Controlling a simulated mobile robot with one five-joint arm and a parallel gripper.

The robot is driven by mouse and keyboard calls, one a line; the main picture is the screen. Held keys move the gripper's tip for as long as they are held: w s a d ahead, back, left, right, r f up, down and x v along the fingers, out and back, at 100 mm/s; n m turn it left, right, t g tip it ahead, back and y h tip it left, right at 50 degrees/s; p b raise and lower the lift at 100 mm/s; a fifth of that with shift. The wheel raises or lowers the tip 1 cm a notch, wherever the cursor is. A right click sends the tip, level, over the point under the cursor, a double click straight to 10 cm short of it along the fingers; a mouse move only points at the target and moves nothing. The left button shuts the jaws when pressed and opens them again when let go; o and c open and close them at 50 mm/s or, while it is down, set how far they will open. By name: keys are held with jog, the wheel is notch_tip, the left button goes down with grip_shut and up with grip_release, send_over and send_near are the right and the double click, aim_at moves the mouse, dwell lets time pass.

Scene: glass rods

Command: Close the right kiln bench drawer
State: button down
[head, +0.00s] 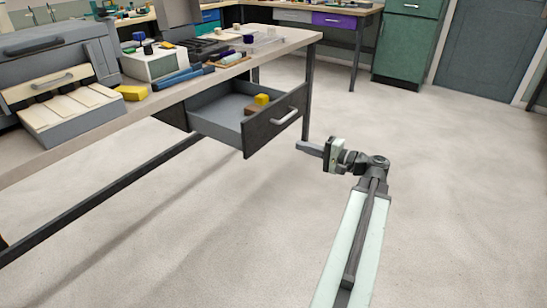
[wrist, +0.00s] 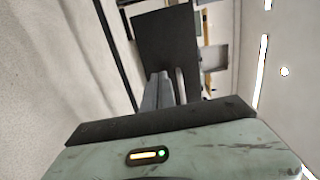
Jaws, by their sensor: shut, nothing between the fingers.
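The right kiln bench drawer (head: 222,121) is pulled well out from under the bench top in the head view. Its dark front panel (head: 262,129) carries a pale bar handle (head: 283,117). A yellow block (head: 262,99) and a brown block lie inside it. My gripper (head: 299,146) is shut and empty, with its fingers pointing toward the drawer front, low and to the right of the handle. In the wrist view the shut fingers (wrist: 159,82) point at the dark front panel (wrist: 163,40), beside the pale handle (wrist: 180,84). Contact cannot be told.
The kiln bench (head: 105,125) bears a grey kiln (head: 55,70), a pale instrument box and blue tools. A dark bench leg (head: 308,90) stands just behind the drawer. The floor (head: 440,190) to the right is clear. A green cabinet (head: 408,45) stands at the back.

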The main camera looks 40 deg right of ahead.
aim_at(267, 130)
jog(key=x, duration=0.4)
jog(key=d+x, duration=0.1)
jog(key=x, duration=0.7)
jog(key=shift+w+d+r, duration=0.2)
jog(key=shift+w+r, duration=0.1)
jog(key=shift+w, duration=0.1)
